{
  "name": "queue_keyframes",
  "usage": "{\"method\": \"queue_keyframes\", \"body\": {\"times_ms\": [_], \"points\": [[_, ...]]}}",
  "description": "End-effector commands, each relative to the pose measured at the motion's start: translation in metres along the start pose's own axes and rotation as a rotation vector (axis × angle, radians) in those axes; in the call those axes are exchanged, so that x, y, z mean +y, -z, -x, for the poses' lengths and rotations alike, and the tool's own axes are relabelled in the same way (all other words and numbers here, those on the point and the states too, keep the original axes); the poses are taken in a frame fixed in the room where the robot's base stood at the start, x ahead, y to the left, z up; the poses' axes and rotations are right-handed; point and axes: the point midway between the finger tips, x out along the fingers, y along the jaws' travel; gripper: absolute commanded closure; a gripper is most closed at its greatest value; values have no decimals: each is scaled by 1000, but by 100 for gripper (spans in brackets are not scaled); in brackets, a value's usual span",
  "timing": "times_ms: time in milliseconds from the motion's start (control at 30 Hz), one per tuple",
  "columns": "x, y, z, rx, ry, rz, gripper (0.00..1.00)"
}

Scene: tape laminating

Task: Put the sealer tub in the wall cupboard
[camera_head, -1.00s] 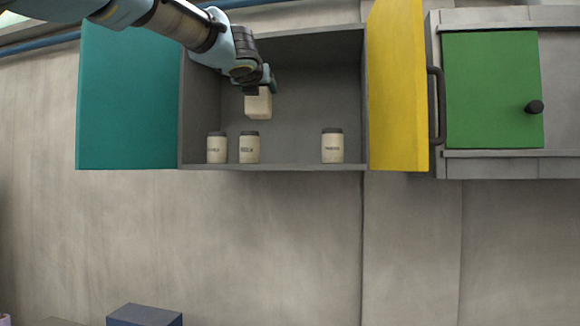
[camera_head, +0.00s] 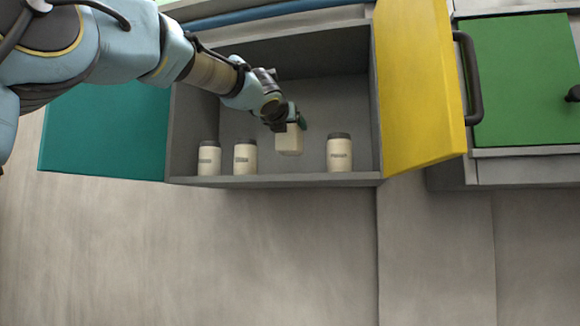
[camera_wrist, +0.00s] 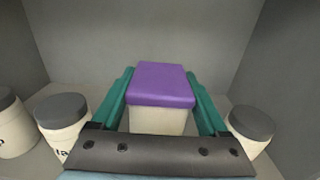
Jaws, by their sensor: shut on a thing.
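The sealer tub (camera_head: 289,141) is a cream, box-shaped tub; in the wrist view its purple lid (camera_wrist: 162,84) shows on top. My gripper (camera_head: 290,122) is shut on it, with a green finger on each side of the tub in the wrist view. The wall cupboard (camera_head: 275,181) is grey inside, with its teal door (camera_head: 105,135) and yellow door (camera_head: 418,85) both open. The tub is inside the cupboard opening, between the middle jar and the right jar. In the head view its base looks a little above the cupboard floor; contact is hard to tell.
Three cream jars with dark lids stand on the cupboard floor: a left jar (camera_head: 209,158), a middle jar (camera_head: 245,157) and a right jar (camera_head: 339,153). Free floor lies between the middle and right jars. A green-fronted cupboard (camera_head: 520,80) is at the right.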

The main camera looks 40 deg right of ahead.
Motion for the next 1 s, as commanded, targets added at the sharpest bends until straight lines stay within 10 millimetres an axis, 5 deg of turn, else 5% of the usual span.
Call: {"method": "queue_keyframes", "body": {"times_ms": [500, 900, 933, 1000], "points": [[-1, 58, 1, -1, 1, -1, 100], [0, 61, 0, -1, -1, 0, 100], [0, 62, 0, 0, -1, 0, 22], [0, 61, 0, 1, -1, 0, 14]]}}
